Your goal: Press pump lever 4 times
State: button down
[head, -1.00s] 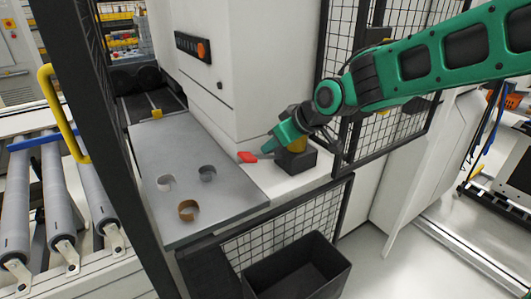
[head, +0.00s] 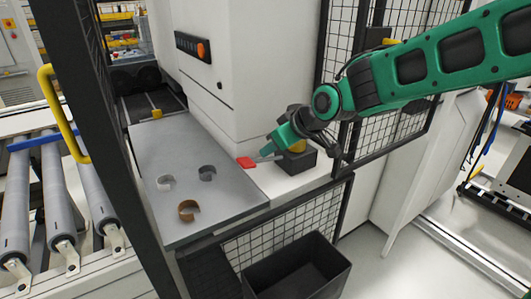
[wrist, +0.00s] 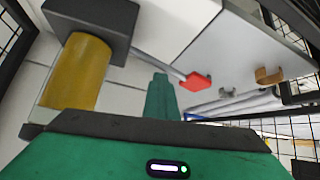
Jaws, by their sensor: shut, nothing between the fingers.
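The pump stands on the white ledge, with a dark block (head: 298,163) and a yellow cylinder (head: 298,147). In the wrist view the block (wrist: 92,17) and cylinder (wrist: 75,72) show at the left. Its grey lever (wrist: 160,58) ends in a red tip (head: 246,162), also seen in the wrist view (wrist: 196,82). My green gripper (head: 266,151) is shut and empty, pointing down over the lever between the pump body and the red tip. The fingertips (wrist: 161,80) appear at or just above the lever; contact is not clear.
A black bin (head: 300,270) sits below in front. Black mesh fencing (head: 343,100) stands close behind and beside my arm. A white machine cabinet (head: 260,60) rises behind.

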jog(key=shift+s+a+f, duration=0.15)
jog(key=shift+a+f, duration=0.05)
jog(key=shift+f, duration=0.2)
jog(key=shift+s+a+f, duration=0.15)
jog(key=shift+f, duration=0.2)
dwell(0.8)
jog(key=shift+r, duration=0.1)
dwell(0.4)
jog(key=shift+w+d+r, duration=0.25)
jog(key=shift+d+r, duration=0.1)
jog(key=shift+r, duration=0.35)
jog(key=shift+w+d+r, duration=0.2)
jog(key=shift+d+r, duration=0.1)
jog(key=shift+r, duration=0.4)
jog(key=shift+w+d+r, duration=0.25)
jog(key=shift+d+r, duration=0.1)
jog(key=shift+r, duration=0.35)
jog(key=shift+w+d+r, duration=0.25)
jog(key=shift+d+r, duration=0.1)
jog(key=shift+r, duration=0.35)
jog(key=shift+w+d+r, duration=0.2)
jog(key=shift+d+r, duration=0.1)
jog(key=shift+r, duration=0.45)
jog(key=shift+w+d+r, duration=0.25)
jog(key=shift+d+r, duration=0.1)
jog(key=shift+r, duration=0.35)
dwell(0.4)
